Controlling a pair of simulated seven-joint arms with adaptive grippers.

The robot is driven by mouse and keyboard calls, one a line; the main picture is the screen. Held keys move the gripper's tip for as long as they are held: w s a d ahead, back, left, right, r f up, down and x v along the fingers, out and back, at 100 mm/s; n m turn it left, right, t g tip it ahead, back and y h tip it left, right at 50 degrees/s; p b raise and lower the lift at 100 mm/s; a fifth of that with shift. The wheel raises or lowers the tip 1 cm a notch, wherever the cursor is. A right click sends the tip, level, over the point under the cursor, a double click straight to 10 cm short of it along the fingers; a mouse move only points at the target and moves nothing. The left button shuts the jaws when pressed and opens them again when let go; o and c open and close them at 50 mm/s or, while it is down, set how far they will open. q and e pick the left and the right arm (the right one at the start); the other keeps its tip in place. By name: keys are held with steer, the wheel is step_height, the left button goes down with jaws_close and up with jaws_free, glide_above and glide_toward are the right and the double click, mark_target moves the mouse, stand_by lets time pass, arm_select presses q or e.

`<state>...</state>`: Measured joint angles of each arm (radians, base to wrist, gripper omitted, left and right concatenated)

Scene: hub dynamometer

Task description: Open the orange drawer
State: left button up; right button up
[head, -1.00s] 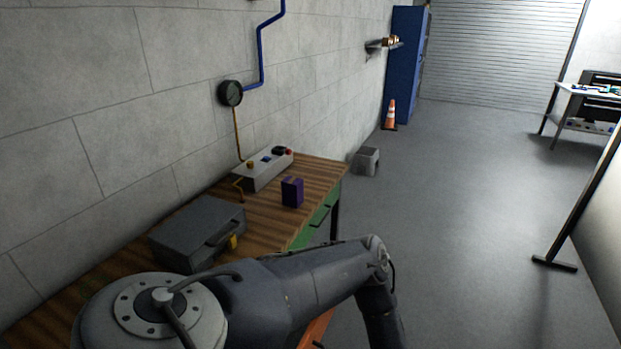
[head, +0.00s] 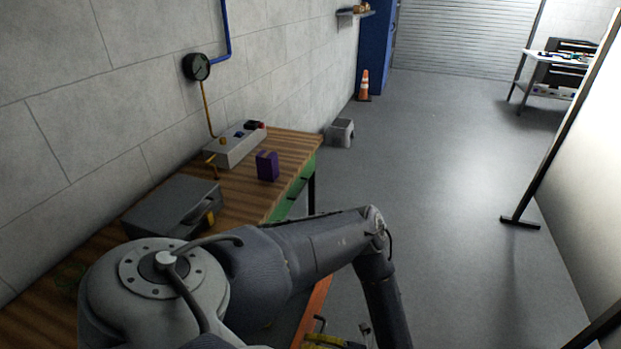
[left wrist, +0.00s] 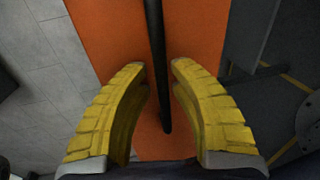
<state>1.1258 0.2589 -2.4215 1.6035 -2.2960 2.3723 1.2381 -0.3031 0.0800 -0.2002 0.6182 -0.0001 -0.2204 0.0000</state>
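The orange drawer (head: 316,302) shows in the head view as a narrow orange strip below the bench top, partly hidden by my left arm. Its front fills the middle of the left wrist view (left wrist: 108,38), with a black bar handle (left wrist: 157,50) running down across it. My left gripper (left wrist: 161,68) has yellow padded fingers, which are apart, one on each side of the handle. I see a gap beside the handle; contact is not clear. In the head view a yellow part of this gripper (head: 325,341) shows at the bottom edge. My right gripper is not in view.
The wooden bench (head: 296,146) carries a grey case (head: 170,205), a purple box (head: 267,166) and a control box (head: 234,146). A green drawer (head: 291,194) lies farther along. A grey step stool (head: 340,132) stands beyond the bench. The floor to the right is open.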

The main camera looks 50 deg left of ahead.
arm_select(q)
steer(key=shift+o, duration=0.7)
steer(key=v, duration=2)
stand_by(1.4)
steer(key=shift+w, duration=0.1)
stand_by(0.5)
steer(key=v, duration=0.7)
steer(key=shift+d, duration=0.15)
steer(key=shift+w, duration=0.15)
stand_by(0.4)
steer(key=x, duration=0.7)
stand_by(0.6)
